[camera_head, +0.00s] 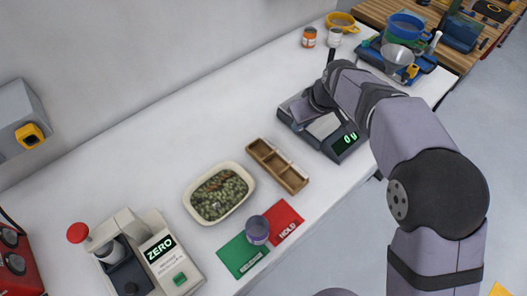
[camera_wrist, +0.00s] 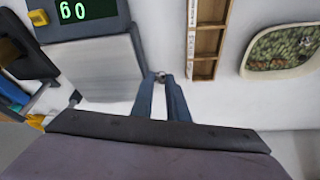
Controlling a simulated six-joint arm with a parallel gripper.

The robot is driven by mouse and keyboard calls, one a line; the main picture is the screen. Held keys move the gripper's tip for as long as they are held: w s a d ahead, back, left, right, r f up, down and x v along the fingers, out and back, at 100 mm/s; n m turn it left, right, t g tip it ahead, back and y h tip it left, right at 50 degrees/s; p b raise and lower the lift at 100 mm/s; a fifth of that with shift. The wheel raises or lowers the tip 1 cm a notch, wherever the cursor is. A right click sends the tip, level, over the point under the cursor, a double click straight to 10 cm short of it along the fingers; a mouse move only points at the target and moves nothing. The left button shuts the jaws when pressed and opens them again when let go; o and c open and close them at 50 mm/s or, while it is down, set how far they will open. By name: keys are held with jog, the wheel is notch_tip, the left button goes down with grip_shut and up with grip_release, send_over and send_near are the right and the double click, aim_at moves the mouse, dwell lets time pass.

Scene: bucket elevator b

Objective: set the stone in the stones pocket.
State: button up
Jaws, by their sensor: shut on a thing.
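My gripper (camera_wrist: 160,79) is shut on a small grey stone (camera_wrist: 159,75), pinched between its fingertips in the wrist view. It is beside the scale's pan (camera_wrist: 92,68), on the side toward the wooden tray, apart from that tray. In the head view my wrist is over the back of the scale (camera_head: 342,153), and the stone is hidden there. The wooden tray (camera_head: 281,178) has several pockets that look empty; it also shows in the wrist view (camera_wrist: 223,10).
An oval dish of greenish bits (camera_head: 187,197) stands left of the tray. Green (camera_head: 238,257) and red (camera_head: 287,219) cards with a purple cup (camera_head: 257,230) lie in front. A ZERO device (camera_head: 160,250) is front left. White tabletop between scale and tray is clear.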

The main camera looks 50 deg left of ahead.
aim_at(257, 149)
jog(key=s+a+n+g, duration=0.1)
jog(key=s+a+n, duration=0.2)
jog(key=s+a, duration=0.55)
jog(key=shift+s+d+f+p, duration=0.15)
jog(key=shift+f+p, duration=0.45)
jog(key=shift+f, duration=1)
jog(key=shift+d+f+p, duration=0.2)
jog(key=shift+f+p, duration=0.45)
jog(key=shift+f, duration=0.9)
jog(key=shift+s+d+f+p, duration=0.15)
jog(key=shift+f+p, duration=0.45)
jog(key=shift+f, duration=1)
jog(key=shift+w, duration=0.1)
jog(key=shift+f, duration=0.15)
jog(key=shift+o, duration=1.4)
jog(key=shift+b, duration=0.3)
jog(key=shift+o, duration=0.8)
